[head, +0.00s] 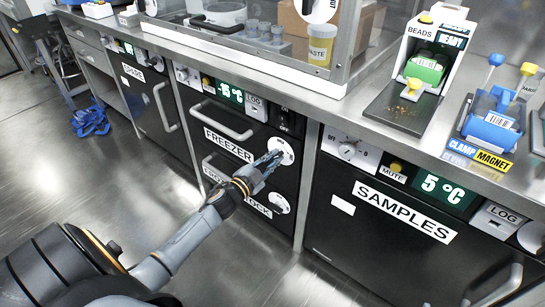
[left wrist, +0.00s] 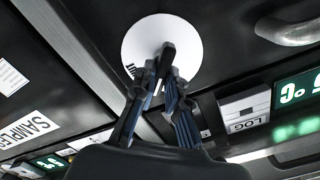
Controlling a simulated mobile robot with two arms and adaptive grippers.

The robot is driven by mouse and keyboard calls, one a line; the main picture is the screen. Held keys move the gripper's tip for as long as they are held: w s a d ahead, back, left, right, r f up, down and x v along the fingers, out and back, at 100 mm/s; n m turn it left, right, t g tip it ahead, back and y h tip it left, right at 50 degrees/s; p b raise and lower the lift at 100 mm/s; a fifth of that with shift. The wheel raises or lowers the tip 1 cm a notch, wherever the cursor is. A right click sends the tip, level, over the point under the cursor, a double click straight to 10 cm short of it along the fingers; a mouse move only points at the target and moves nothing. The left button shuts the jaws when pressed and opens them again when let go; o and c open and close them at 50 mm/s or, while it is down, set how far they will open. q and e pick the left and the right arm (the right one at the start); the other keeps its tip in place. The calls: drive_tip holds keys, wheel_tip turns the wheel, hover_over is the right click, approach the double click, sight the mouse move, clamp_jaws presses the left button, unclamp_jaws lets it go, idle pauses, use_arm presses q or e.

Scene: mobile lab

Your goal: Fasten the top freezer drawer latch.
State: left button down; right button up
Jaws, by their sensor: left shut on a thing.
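The top freezer drawer (head: 210,122), labelled FREEZER, is black with a grey bar handle and looks closed. Its latch (head: 287,146) is a white round disc at the drawer's right side; it fills the upper middle of the left wrist view (left wrist: 140,40). A dark knob (left wrist: 168,49) stands out from the disc. My left gripper (head: 272,160) reaches the latch from the lower left, its fingers (left wrist: 163,78) shut on the knob. The fingers hide part of the disc and its lettering, so its setting cannot be read. My right gripper is in neither view.
A lower drawer with its own white latch (head: 280,204) sits just below. The SAMPLES fridge (head: 400,230) is to the right, with a handle sticking out. The steel counter (head: 325,105) overhangs above. The floor in front is clear, with blue straps (head: 90,120) far left.

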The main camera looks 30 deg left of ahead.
use_arm(q)
drive_tip(key=shift+d+m, duration=0.1)
drive_tip(key=shift+m, duration=0.9)
drive_tip(key=shift+d+f+m+b, duration=0.1)
drive_tip(key=shift+m+b, duration=0.1)
drive_tip(key=shift+m, duration=1.05)
drive_tip(key=shift+a+f+m+b, duration=0.1)
drive_tip(key=shift+f+m+b, duration=0.1)
drive_tip(key=shift+m, duration=1)
drive_tip(key=shift+d+f+m+b, duration=0.1)
drive_tip(key=shift+m+b, duration=0.1)
drive_tip(key=shift+m, duration=1.05)
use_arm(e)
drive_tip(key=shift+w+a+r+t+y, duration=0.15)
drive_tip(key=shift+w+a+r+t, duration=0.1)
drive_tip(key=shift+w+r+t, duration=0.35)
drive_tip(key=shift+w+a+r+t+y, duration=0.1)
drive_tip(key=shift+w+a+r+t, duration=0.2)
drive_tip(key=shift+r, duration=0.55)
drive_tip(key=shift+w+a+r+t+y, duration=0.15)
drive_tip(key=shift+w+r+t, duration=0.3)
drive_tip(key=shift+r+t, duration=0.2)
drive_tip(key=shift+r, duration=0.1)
use_arm(q)
drive_tip(key=c, duration=1.4)
unclamp_jaws()
drive_tip(key=shift+o, duration=0.2)
drive_tip(key=shift+s, duration=0.1)
